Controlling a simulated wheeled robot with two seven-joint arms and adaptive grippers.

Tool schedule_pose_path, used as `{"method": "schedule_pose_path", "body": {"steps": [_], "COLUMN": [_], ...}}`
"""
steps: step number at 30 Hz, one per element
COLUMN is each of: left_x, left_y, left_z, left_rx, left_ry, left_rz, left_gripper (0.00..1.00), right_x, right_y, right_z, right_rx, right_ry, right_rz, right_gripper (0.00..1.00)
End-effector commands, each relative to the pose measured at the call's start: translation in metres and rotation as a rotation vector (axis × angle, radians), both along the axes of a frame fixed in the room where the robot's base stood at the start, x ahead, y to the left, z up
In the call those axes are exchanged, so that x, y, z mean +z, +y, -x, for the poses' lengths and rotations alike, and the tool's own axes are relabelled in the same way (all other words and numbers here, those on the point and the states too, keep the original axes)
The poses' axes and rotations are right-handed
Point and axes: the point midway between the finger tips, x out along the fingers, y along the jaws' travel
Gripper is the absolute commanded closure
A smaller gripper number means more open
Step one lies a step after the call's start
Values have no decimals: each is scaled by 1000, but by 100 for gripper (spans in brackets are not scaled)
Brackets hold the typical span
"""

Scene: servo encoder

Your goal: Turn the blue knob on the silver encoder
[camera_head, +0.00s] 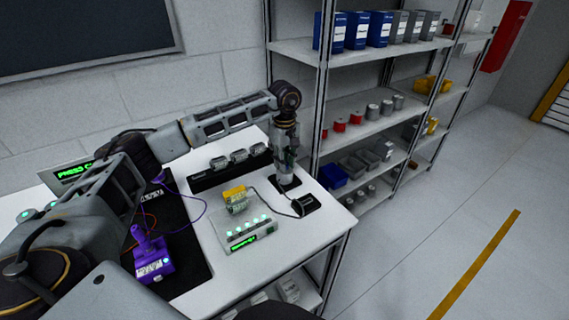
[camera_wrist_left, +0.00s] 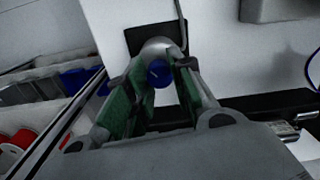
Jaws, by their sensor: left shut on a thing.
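The silver encoder (camera_wrist_left: 156,46) stands on a black pad on the table; its blue knob (camera_wrist_left: 159,72) shows between the fingers in the left wrist view. My left gripper (camera_wrist_left: 155,82) has its green-padded fingers on both sides of the knob and is shut on it. In the head view my left gripper (camera_head: 286,172) points down over the black pad (camera_head: 283,184) at the table's right part, and it hides the encoder and knob. My right gripper does not show.
The white table (camera_head: 334,222) also bears a grey device with green lights (camera_head: 245,232), a yellow part (camera_head: 234,194), a black box (camera_head: 306,204), a purple device (camera_head: 152,259) and a black rack (camera_head: 230,167). A shelf unit (camera_head: 343,104) stands close beyond the table's right end.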

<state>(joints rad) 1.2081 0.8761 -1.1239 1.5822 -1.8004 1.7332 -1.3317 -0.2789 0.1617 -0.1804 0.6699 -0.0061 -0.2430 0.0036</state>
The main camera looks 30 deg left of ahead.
Motion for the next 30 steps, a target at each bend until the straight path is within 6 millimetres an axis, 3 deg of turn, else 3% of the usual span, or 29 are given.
{"method": "schedule_pose_path", "body": {"steps": [5, 12, 30], "left_x": [1, 2, 3], "left_y": [1, 1, 1], "left_z": [-2, -2, -3], "left_rx": [-137, -326, -720], "left_ry": [-6, -6, -7], "left_rz": [-1, -1, -1], "left_gripper": [100, 100, 100], "right_x": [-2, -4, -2], "right_y": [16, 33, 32], "right_z": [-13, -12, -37], "right_rx": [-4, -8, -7], "right_ry": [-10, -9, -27], "right_rz": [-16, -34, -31], "right_gripper": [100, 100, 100]}}
